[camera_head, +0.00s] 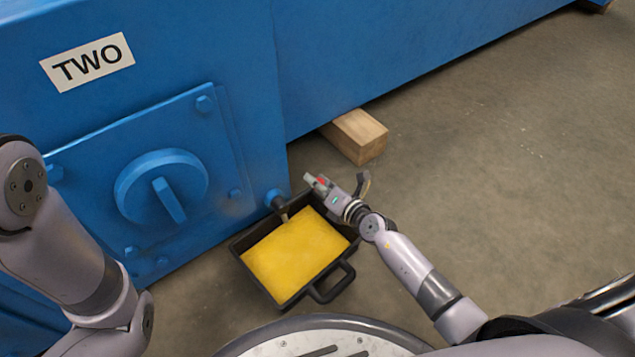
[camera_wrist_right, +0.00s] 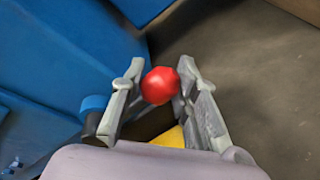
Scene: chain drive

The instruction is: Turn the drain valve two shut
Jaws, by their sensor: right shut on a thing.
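The drain valve (camera_head: 277,200) sticks out low at the right corner of the blue machine labelled TWO (camera_head: 87,62), with a short dark spout over the tray. A red round knob (camera_wrist_right: 160,85) sits between the fingers of my right gripper (camera_wrist_right: 153,88), which is shut on it. In the head view, this gripper (camera_head: 318,182) is just right of the valve, above the tray's back edge, with a bit of red between its fingers. Any link between the knob and the valve body is hidden. My left arm shows at the left edge; its gripper is out of view.
A black tray (camera_head: 330,290) with a handle and yellow liquid stands on the floor under the spout. A wooden block (camera_head: 360,137) lies behind my right gripper under the blue machine. A large round knob (camera_head: 160,187) is on the machine's front plate. The floor at right is clear.

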